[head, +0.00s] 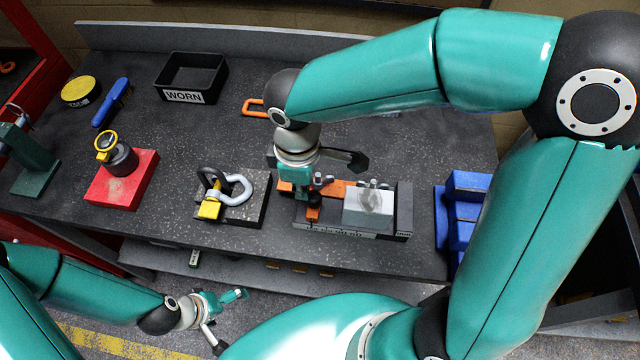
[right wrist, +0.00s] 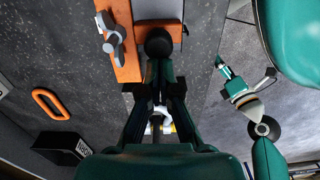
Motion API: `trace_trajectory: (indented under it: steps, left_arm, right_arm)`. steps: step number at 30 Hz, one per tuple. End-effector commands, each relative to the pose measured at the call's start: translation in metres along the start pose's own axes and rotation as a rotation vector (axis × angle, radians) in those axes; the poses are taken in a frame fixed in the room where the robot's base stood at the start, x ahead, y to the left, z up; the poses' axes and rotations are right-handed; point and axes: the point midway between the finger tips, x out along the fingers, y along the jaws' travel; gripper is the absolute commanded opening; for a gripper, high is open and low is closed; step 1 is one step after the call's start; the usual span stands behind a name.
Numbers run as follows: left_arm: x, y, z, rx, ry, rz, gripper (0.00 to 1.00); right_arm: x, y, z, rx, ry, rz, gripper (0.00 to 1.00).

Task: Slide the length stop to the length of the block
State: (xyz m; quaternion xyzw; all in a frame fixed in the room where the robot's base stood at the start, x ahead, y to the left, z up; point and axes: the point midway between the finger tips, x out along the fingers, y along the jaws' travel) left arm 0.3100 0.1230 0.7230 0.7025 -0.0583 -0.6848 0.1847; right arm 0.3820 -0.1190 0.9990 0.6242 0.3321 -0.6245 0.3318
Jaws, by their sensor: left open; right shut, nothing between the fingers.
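The orange length stop (head: 330,187) sits on the grey fixture (head: 403,215), left of the grey block (head: 367,208). I cannot tell whether the stop touches the block. In the right wrist view the stop (right wrist: 128,66) carries a grey wing-shaped clamp (right wrist: 112,36) and a round black knob (right wrist: 158,42). My right gripper (head: 310,203) is shut and empty at the stop. Its fingertips (right wrist: 161,66) are close beside the black knob; contact is unclear. My left gripper (head: 226,316) is open and empty, low in front of the bench.
A black plate with a shackle (head: 238,190) lies left of the fixture. A red block (head: 122,180), a black bin marked WORN (head: 192,75) and a blue-handled brush (head: 112,102) are further left. Blue blocks (head: 462,215) stand at right. The bench's front strip is clear.

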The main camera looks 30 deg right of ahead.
Motion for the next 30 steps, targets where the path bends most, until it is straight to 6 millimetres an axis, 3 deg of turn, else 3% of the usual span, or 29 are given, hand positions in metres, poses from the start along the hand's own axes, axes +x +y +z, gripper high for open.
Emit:
trace_trajectory:
  steps: [30]
  left_arm:
    - [0.004, -0.001, 0.0, 0.0, 0.0, 0.0, 1.0]
  right_arm:
    - [0.0, 0.0, 0.032, 0.002, 0.0, 0.0, 0.0]
